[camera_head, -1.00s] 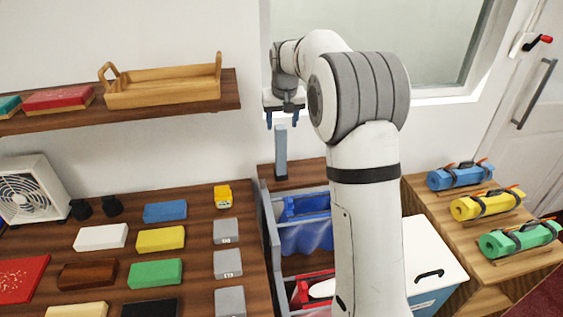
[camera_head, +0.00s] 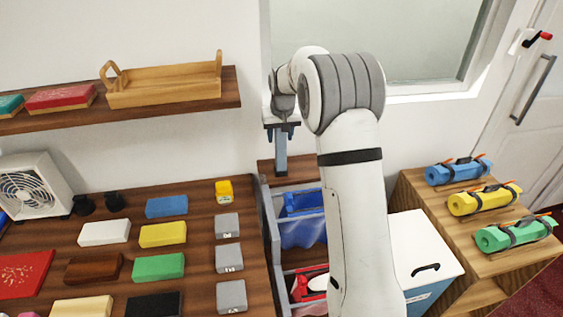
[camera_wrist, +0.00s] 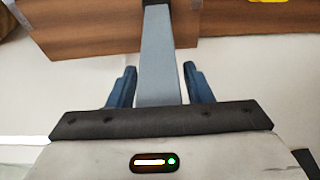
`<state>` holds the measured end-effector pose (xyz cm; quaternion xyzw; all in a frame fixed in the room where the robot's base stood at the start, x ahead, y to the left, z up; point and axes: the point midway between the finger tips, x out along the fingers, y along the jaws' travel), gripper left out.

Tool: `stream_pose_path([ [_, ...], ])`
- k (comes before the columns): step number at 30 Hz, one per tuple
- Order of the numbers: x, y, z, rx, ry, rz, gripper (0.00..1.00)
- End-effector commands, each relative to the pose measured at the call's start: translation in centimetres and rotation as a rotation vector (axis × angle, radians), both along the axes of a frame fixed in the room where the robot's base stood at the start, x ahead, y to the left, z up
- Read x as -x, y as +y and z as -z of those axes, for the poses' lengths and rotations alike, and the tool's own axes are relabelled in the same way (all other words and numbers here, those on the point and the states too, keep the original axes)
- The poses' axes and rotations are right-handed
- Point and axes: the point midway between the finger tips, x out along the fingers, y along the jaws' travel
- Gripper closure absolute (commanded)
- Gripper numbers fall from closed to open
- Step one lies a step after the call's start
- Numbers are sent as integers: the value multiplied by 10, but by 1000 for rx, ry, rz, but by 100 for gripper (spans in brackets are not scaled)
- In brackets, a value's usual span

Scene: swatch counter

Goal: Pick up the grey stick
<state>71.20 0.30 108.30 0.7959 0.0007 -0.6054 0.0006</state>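The grey stick (camera_head: 281,156) stands upright on a brown wooden surface, left of my arm in the head view. My gripper (camera_head: 281,134) is over its top end, pointing down. In the wrist view the stick (camera_wrist: 158,60) runs between the two blue fingers of my gripper (camera_wrist: 160,84). A gap shows between the stick and each finger, so the gripper is open around it. The stick's lower end meets the wooden surface at the top of the wrist view.
A wooden counter (camera_head: 200,262) with coloured blocks lies to the left. A shelf (camera_head: 200,97) bearing a wooden tray (camera_head: 165,93) is at upper left. A window is behind my arm.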

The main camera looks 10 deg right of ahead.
Motion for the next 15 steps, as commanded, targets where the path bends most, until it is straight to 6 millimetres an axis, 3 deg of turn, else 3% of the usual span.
stream_pose_path([
  [15,0,-1,0,0,0,1,97],
])
